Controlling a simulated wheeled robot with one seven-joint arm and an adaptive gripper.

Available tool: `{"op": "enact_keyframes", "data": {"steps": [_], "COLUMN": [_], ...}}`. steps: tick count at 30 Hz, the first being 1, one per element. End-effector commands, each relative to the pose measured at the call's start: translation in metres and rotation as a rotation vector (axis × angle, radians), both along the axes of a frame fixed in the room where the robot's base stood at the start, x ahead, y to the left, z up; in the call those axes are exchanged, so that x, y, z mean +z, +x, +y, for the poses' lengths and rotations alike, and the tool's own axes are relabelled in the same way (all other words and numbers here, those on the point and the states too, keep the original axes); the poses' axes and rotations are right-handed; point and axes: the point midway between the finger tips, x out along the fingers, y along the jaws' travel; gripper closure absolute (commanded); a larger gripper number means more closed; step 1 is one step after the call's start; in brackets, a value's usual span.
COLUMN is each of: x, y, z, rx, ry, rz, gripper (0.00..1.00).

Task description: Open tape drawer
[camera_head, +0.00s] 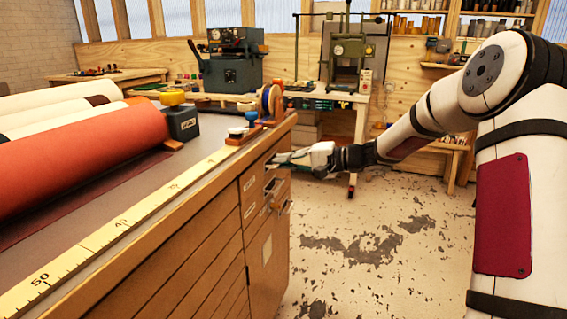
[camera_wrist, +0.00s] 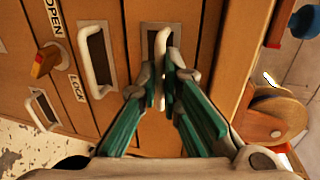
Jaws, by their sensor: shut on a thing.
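The wooden cabinet (camera_head: 180,262) has small drawers with pale metal handles at its right end. My gripper (camera_head: 278,160) is at the topmost of these handles, just below the worktop edge. In the wrist view my gripper's green fingers (camera_wrist: 160,88) are closed on one pale handle (camera_wrist: 163,45). The drawer front (camera_wrist: 185,28) behind it looks flush with its neighbours. A second handle (camera_wrist: 90,62) and a third handle (camera_wrist: 38,112) lie to the left, apart from the fingers. The drawer labels are too small to read, so I cannot tell which one says tape.
An orange latch knob (camera_wrist: 44,63) sits between OPEN and LOCK markings. On the worktop are a tape dispenser (camera_head: 268,103), a yellow ruler strip (camera_head: 120,215) and a red roll (camera_head: 85,145). The floor (camera_head: 385,250) right of the cabinet is clear.

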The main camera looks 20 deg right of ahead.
Motion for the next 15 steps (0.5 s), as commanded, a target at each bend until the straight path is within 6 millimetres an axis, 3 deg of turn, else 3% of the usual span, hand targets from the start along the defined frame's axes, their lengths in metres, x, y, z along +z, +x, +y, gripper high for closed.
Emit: {"op": "enact_keyframes", "data": {"steps": [8, 15], "x": [-0.001, 0.000], "y": [-0.024, -0.060], "z": [-0.035, -0.085], "rx": [-0.005, -0.006], "ry": [-0.001, -0.002], "rz": [0.002, 0.002], "gripper": [1.00, 1.00]}}
